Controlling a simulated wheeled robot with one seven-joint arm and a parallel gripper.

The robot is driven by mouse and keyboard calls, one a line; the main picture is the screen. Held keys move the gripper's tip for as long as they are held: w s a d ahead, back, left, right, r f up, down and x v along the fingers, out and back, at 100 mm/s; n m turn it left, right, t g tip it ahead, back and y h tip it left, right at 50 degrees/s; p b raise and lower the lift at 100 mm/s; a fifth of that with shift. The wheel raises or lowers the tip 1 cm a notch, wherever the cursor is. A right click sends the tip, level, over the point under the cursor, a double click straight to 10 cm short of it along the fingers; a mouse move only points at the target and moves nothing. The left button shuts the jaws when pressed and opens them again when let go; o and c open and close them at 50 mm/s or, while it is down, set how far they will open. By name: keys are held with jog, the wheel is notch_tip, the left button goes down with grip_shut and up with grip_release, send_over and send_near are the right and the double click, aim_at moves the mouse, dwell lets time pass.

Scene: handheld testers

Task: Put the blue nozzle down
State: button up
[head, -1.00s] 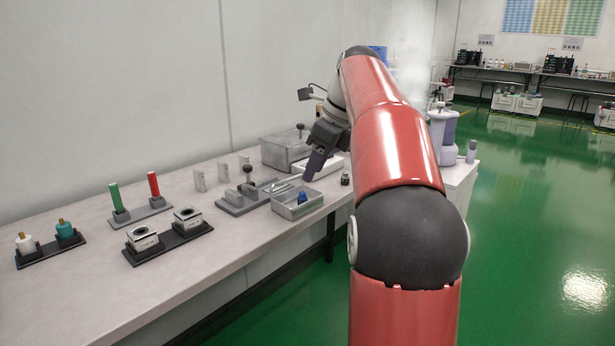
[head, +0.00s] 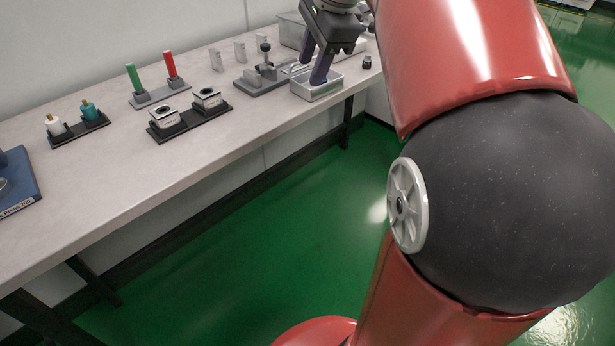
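My gripper (head: 310,72) reaches down over the small grey metal tray (head: 327,93) near the front edge of the bench. Its two dark bluish fingers stand apart, and nothing shows held between them. The nearer fingertip is at or inside the tray; whether it touches the bottom I cannot tell. The blue nozzle cannot be made out now; the finger and tray wall may hide it.
Left of the tray is a grey fixture with a knobbed post (head: 265,75). Further left are a two-block black stand (head: 190,122), a red and green handle rack (head: 160,95) and a bottle rack (head: 78,130). A small dark bottle (head: 367,62) stands right.

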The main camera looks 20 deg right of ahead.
jog(key=s+a+f+n, duration=0.4)
jog(key=s+f+n, duration=0.4)
jog(key=f+n, duration=0.1)
jog(key=s+a+f+n+t+h, duration=0.1)
jog(key=s+a+f+n, duration=0.3)
jog(key=s+f+n, duration=0.4)
jog(key=shift+s+a+f+n+t, duration=0.3)
jog(key=shift+a+f+n, duration=0.1)
jog(key=shift+n, duration=0.4)
